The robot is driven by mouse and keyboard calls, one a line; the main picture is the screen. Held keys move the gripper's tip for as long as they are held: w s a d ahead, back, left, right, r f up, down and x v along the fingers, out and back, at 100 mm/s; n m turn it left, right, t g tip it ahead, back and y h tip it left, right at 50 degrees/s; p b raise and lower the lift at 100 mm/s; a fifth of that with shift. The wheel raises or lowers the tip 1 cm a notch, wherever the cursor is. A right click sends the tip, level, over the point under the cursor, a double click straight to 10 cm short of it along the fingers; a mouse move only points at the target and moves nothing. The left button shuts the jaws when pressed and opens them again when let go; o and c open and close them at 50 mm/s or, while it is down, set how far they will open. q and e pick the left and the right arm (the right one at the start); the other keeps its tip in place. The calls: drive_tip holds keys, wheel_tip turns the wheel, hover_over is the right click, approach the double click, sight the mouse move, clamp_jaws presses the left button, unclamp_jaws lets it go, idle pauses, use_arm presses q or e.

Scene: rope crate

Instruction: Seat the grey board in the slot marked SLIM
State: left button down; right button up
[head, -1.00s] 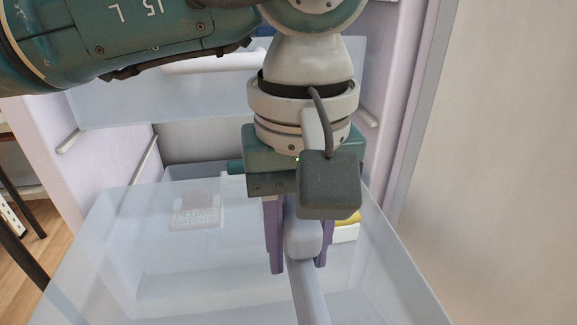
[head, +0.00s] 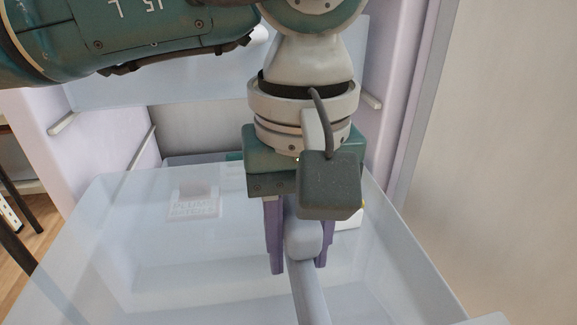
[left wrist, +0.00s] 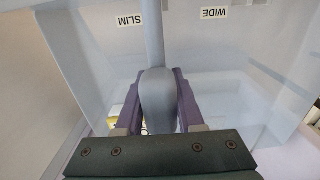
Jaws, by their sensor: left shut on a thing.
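My left gripper (head: 297,265) has its purple fingers shut on a bluish-grey piece, which I take to be the grey board (head: 308,290), seen edge-on. Its rounded thick end sits between the fingers and a narrow bar runs towards the near side. The left wrist view shows the same board (left wrist: 153,35) between my fingers (left wrist: 158,105). There the SLIM label (left wrist: 130,20) lies left of the bar and the WIDE label (left wrist: 214,13) right, both upside down. The slots themselves are not clear. My right gripper is not in view.
A second translucent drawer (head: 200,85) is above, behind my arm. A pale wall (head: 510,150) stands at the right. A pale piece partly shows inside, behind my fingers.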

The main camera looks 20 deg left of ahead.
use_arm(q)
drive_tip(key=shift+f+b, duration=2.4)
drive_tip(key=shift+f, duration=0.35)
idle(2.1)
drive_tip(key=shift+c, duration=2.2)
unclamp_jaws()
wheel_tip(320, 180, up, 9)
drive_tip(key=p, duration=0.5)
drive_tip(key=shift+r, duration=0.5)
